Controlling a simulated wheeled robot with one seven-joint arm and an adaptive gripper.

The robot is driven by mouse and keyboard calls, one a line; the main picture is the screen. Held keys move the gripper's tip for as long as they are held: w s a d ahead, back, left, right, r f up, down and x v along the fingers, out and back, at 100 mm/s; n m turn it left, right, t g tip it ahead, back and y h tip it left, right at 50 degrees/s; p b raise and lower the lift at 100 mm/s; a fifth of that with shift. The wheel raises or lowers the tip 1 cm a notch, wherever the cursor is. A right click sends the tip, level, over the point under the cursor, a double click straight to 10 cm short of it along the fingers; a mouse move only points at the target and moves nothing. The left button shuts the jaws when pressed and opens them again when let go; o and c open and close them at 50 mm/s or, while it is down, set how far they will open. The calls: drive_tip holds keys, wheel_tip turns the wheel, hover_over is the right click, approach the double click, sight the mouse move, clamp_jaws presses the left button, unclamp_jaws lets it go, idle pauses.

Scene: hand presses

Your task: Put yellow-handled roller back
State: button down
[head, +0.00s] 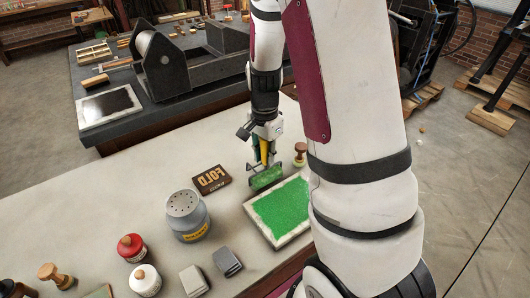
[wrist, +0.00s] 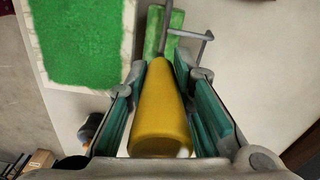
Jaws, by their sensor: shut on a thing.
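A roller with a yellow handle (wrist: 160,112) is in my gripper (head: 264,158). In the wrist view the handle lies between the two green-padded fingers, which are shut on it. The roller's green, inked cylinder (head: 266,177) hangs below the fingers, just beyond the far left edge of the inked slab (head: 284,212). In the wrist view the cylinder (wrist: 164,33) is beside the slab's pale rim, apart from the green ink (wrist: 80,45). I cannot tell whether the cylinder touches the table. No empty holder for the roller is clearly visible.
A FOLD block (head: 211,180) lies left of the roller, and a wooden-handled stamp (head: 300,153) stands to its right. A grey can (head: 187,215), a red-topped bottle (head: 131,247) and a white bottle (head: 145,280) stand nearer.

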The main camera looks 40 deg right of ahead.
drive_tip(key=shift+f, duration=0.15)
idle(0.5)
drive_tip(key=c, duration=1.3)
unclamp_jaws()
drive_tip(key=o, duration=0.6)
drive_tip(key=shift+r+p, duration=2.5)
drive_tip(key=shift+r, duration=1.55)
